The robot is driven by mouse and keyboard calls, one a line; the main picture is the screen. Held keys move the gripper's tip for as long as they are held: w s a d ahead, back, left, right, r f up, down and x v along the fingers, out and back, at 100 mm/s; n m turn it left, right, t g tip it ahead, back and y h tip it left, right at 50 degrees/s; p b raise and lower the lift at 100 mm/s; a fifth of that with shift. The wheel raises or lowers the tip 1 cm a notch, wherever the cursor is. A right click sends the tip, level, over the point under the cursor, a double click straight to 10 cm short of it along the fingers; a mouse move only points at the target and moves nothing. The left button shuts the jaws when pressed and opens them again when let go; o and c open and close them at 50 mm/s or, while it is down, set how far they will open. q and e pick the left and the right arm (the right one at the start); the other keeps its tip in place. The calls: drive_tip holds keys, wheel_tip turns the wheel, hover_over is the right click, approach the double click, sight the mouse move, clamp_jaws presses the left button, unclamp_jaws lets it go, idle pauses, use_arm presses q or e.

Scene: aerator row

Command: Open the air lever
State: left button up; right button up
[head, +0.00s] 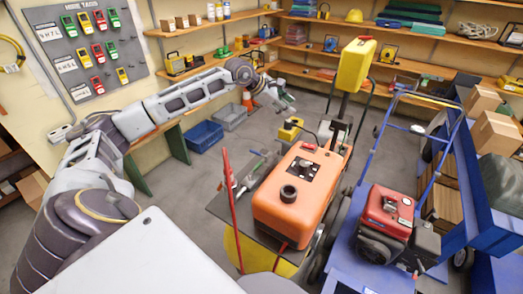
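An orange machine (296,196) with a black cap and a dark control panel (310,170) stands in the middle. A thin red upright rod (231,205) rises at its left side. A red engine (386,218) sits on a blue wheeled cart to the right. I cannot tell which small part is the air lever. My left arm reaches across from the left, and its gripper (281,98) hangs in the air beyond the orange machine, apart from it. Its fingers are too small to tell open from shut, and nothing is clearly held. My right gripper is not in view.
A yellow box on a post (355,64) rises behind the orange machine. The blue cart (366,262) stands close on the right. Grey floor lies clear left of the machine.

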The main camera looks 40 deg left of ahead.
use_arm(q)
drive_tip(key=s+a+f+m+g+y, duration=0.2)
drive_tip(key=s+a+f+g, duration=0.1)
drive_tip(key=a+f, duration=0.1)
drive_tip(key=m+g+y, duration=0.3)
drive_tip(key=g, duration=0.1)
hover_over(256, 153)
drive_tip(key=s, duration=0.3)
drive_tip(key=f, duration=0.3)
drive_tip(key=shift+w+d, duration=0.2)
drive_tip(key=shift+w, duration=0.05)
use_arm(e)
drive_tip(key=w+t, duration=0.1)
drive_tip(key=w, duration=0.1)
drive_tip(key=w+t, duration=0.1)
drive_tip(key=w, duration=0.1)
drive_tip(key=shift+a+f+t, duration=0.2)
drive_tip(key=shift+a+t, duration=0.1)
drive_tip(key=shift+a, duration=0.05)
use_arm(q)
drive_tip(key=shift+f, duration=0.2)
